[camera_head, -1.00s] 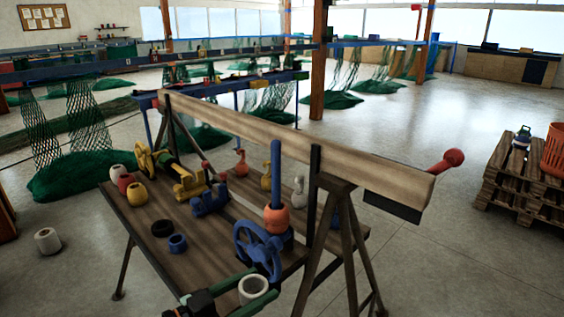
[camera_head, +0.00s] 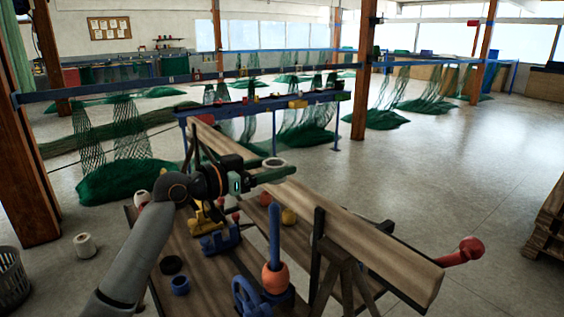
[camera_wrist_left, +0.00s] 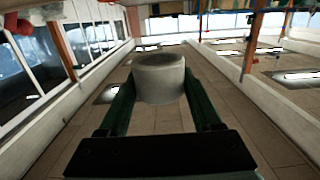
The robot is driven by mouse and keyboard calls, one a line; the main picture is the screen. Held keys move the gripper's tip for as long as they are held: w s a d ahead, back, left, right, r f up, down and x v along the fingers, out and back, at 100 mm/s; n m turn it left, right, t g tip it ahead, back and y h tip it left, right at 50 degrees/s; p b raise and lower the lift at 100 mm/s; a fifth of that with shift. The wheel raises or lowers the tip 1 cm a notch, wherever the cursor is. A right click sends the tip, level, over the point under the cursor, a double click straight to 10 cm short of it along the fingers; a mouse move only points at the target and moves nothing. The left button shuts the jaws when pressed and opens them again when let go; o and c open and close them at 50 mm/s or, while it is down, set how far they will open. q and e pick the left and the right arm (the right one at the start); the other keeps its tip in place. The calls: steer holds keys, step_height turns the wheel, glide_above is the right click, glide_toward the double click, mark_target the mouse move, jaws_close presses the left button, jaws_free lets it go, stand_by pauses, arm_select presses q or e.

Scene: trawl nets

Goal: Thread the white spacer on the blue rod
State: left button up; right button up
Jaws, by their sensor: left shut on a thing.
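The white spacer (camera_head: 274,162) is a short, thick ring with a grey-white wall. My left gripper (camera_head: 268,174) is shut on it, with green fingers on either side, and holds it in the air. In the left wrist view the spacer (camera_wrist_left: 160,78) sits between the fingertips (camera_wrist_left: 160,92). The blue rod (camera_head: 274,232) stands upright on the workbench (camera_head: 204,282), with an orange spacer (camera_head: 275,279) around its lower part. In the head view the white spacer appears above the rod's free top, apart from it; the depth between them is hard to tell. My right gripper is not in view.
A wooden beam (camera_head: 370,240) on trestles runs along the bench, with a red-ended handle (camera_head: 462,252) at right. A blue handwheel (camera_head: 246,297), blue clamp (camera_head: 221,240), black ring (camera_head: 171,265) and blue ring (camera_head: 180,286) lie near the rod. My left arm hides part of the bench.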

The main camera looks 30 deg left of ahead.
mark_target(274, 204)
arm_select(q)
steer(key=shift+s+f+b, duration=0.15)
steer(key=shift+f+b, duration=0.3)
steer(key=shift+f, duration=0.15)
steer(key=shift+f+b, duration=3.15)
steer(key=shift+f, duration=0.65)
steer(key=o, duration=1.4)
steer(key=shift+b+v, duration=1.65)
steer(key=shift+v, duration=4.6)
